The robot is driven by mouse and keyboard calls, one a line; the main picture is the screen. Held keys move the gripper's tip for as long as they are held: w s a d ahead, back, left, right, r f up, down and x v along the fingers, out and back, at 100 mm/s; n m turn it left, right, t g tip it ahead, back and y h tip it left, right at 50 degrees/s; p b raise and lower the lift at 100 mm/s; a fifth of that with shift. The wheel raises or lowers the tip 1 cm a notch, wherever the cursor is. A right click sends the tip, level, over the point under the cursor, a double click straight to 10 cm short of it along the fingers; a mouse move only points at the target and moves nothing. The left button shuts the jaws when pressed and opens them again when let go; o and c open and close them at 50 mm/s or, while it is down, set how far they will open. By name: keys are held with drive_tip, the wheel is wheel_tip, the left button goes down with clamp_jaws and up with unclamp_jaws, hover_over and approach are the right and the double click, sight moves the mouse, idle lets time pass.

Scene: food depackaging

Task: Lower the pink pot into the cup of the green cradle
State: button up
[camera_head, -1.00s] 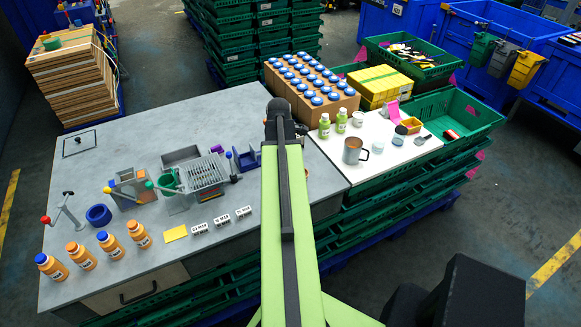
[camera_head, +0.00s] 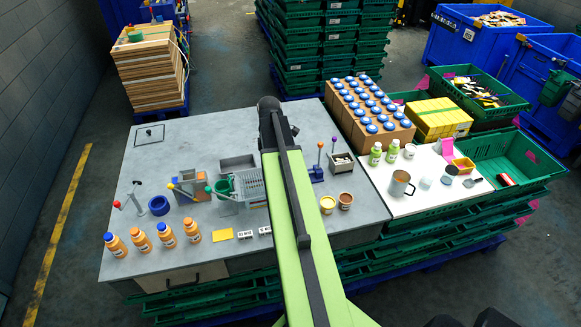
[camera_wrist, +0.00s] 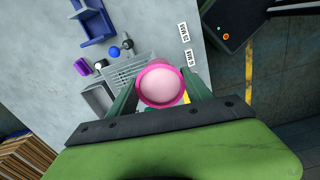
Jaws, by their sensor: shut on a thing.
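The pink pot (camera_wrist: 163,84) shows in the wrist view, with a bright pink rim and a pale pink inside. My gripper (camera_wrist: 162,90) is shut on it, one green finger on each side, above the grey worktop. In the head view my own arm hides the gripper and the pot. The green cradle (camera_head: 223,187) stands on the worktop left of my arm in the head view, beside a grey slotted rack. It is small there, and I cannot make out its cup clearly. In the wrist view I cannot find the cradle; the pot and gripper may cover it.
The grey slotted rack (camera_head: 251,184) and a lever with a green knob (camera_head: 208,189) stand close to the cradle. A blue ring (camera_head: 159,205) and several orange bottles (camera_head: 166,235) are further left. The worktop (camera_head: 190,148) is clear behind them.

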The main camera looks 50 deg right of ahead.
drive_tip(key=w+a+r+p, duration=0.1)
drive_tip(key=w+a+r, duration=0.1)
drive_tip(key=w+a, duration=0.3)
drive_tip(key=w+a+r+p, duration=0.1)
drive_tip(key=w+a, duration=0.5)
drive_tip(key=w, duration=0.7)
drive_tip(key=shift+w+a+r+p, duration=0.3)
drive_tip(key=shift+r+p, duration=0.05)
drive_tip(key=shift+p, duration=0.25)
drive_tip(key=shift+f, duration=0.1)
wheel_tip(320, 180, down, 14)
drive_tip(key=b, duration=1.4)
drive_tip(key=shift+f+b, duration=1.4)
drive_tip(key=shift+b, duration=0.05)
idle(0.8)
drive_tip(key=o, duration=1.6)
drive_tip(key=shift+c, duration=0.2)
drive_tip(key=shift+r, duration=0.1)
